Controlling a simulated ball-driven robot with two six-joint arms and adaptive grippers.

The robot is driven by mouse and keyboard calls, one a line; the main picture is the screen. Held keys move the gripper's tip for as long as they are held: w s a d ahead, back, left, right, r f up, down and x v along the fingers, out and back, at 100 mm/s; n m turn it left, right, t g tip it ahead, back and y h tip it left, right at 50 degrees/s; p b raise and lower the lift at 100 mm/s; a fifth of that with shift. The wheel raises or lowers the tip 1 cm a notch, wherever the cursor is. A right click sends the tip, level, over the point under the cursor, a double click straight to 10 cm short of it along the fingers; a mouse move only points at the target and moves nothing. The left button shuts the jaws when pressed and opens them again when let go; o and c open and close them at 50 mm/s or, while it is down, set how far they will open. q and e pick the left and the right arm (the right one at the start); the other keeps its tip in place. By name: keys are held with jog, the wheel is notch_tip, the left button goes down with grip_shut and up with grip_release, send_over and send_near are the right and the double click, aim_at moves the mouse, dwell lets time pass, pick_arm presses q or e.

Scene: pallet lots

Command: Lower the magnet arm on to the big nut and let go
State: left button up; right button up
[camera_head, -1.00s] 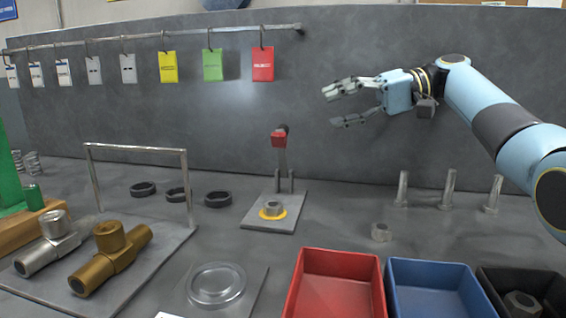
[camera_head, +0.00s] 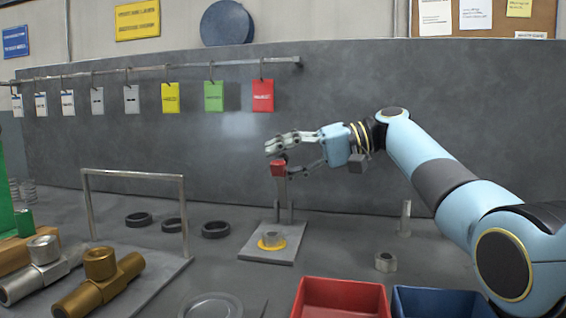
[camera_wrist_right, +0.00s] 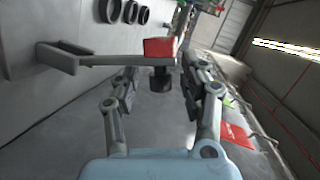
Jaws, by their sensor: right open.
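The magnet arm (camera_head: 282,190) stands raised on a grey base plate (camera_head: 285,254), with a red block (camera_head: 278,170) at its top. The big nut (camera_head: 270,239) sits on a yellow ring on that plate. My right gripper (camera_head: 280,160) is open, its fingers near the red block on the right side. In the right wrist view, the red block (camera_wrist_right: 160,47) and a dark round magnet (camera_wrist_right: 160,79) lie between the open fingers (camera_wrist_right: 160,68); I see no clear contact. My left gripper is not in view.
A red bin (camera_head: 342,290) and a blue bin (camera_head: 440,302) stand in front. A loose nut (camera_head: 385,262) and a metal post (camera_head: 405,218) are to the right. Black rings (camera_head: 215,230), a metal frame (camera_head: 88,205) and pipe fittings (camera_head: 100,264) are to the left. Hanging tags (camera_head: 263,96) line the back panel.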

grip_shut()
jog(key=shift+f, duration=0.1)
dwell(0.3)
jog(key=shift+s, duration=0.1)
